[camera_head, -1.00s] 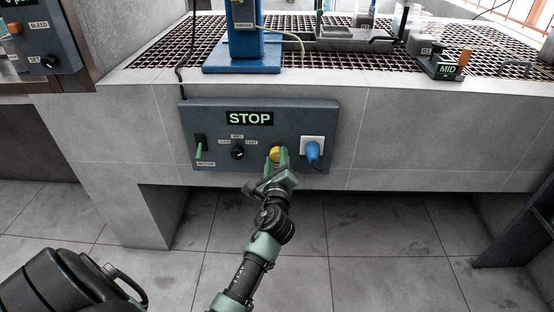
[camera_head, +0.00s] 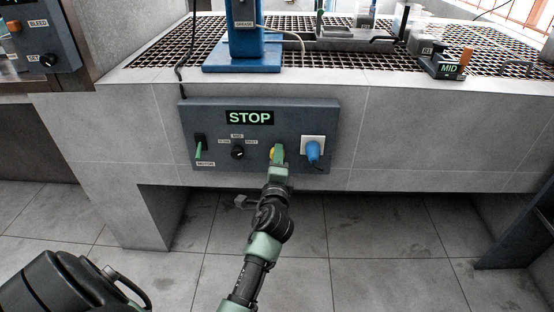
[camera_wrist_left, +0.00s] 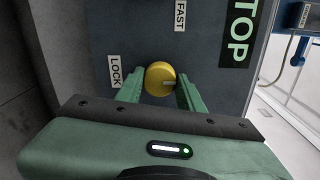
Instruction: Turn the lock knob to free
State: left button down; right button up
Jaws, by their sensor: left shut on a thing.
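The yellow lock knob (camera_head: 272,154) is at the lower right of the dark control panel (camera_head: 223,112). In the left wrist view the round knob (camera_wrist_left: 158,76) lies between the two green fingers of my left gripper (camera_wrist_left: 160,90). A pale mark on the knob points to the right there, away from the LOCK label (camera_wrist_left: 115,72). In the head view my left gripper (camera_head: 277,156) is at the knob, shut on it, and covers part of it. A FREE label cannot be made out. My right gripper is out of view.
The panel also has a STOP display (camera_head: 250,118), a green-handled motor switch (camera_head: 199,146), a black speed knob (camera_head: 238,152) and a blue plug (camera_head: 312,150) close to the right of my gripper. The floor below is open.

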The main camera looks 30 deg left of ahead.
pick_arm(q)
jog(key=shift+f, duration=0.15)
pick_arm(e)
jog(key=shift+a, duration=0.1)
pick_arm(q)
jog(key=c, duration=0.9)
grip_release()
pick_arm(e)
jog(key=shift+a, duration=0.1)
pick_arm(q)
jog(key=shift+s, duration=0.1)
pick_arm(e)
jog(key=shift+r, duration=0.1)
